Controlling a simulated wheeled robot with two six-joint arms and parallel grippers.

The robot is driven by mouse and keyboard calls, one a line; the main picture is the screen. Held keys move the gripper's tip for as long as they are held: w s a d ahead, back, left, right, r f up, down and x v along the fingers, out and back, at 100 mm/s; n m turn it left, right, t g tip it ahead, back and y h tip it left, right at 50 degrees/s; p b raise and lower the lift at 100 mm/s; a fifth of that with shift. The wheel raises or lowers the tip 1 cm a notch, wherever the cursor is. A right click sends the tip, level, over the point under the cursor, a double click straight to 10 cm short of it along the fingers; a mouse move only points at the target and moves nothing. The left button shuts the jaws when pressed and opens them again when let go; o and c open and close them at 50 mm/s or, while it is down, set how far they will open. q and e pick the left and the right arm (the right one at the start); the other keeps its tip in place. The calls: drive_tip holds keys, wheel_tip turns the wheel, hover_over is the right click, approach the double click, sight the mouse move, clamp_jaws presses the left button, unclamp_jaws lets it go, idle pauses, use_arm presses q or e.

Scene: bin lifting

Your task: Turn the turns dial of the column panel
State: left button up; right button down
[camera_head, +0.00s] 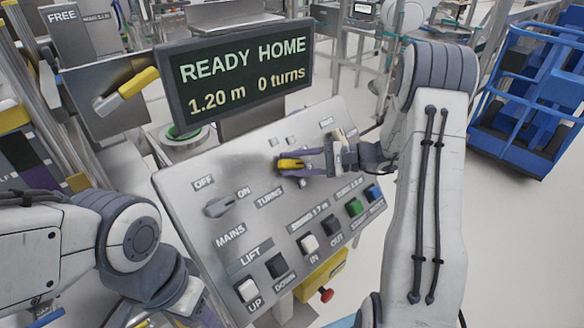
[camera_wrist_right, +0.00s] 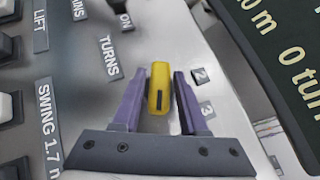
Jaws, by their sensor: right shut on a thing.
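The yellow turns dial (camera_head: 289,164) sits on the sloped grey column panel (camera_head: 185,190), near the TURNS label. My right gripper (camera_head: 300,162) reaches in from the right and is shut on the dial. In the right wrist view the yellow dial (camera_wrist_right: 160,88) stands between the two purple fingers of my right gripper (camera_wrist_right: 160,95), with number marks 2 and 3 to its right. The screen (camera_head: 237,75) above reads READY HOME, 1.20 m, 0 turns. My left arm is at the lower left; its fingers are mostly cut off at the bottom edge.
The grey mains switch (camera_head: 219,207) sits between OFF and ON. Lift buttons (camera_head: 247,290) and several other push buttons (camera_head: 354,207) line the panel's lower part. A red knob (camera_head: 326,295) on a yellow box is below. A blue cart (camera_head: 530,95) stands at the right; floor there is clear.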

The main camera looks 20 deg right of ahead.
drive_tip(key=shift+w+d+f+m+t, duration=0.1)
drive_tip(key=shift+d+f+m+t, duration=0.05)
drive_tip(key=shift+m+t, duration=0.55)
drive_tip(key=c, duration=0.6)
unclamp_jaws()
drive_tip(key=shift+c, duration=0.2)
drive_tip(key=shift+b, duration=0.3)
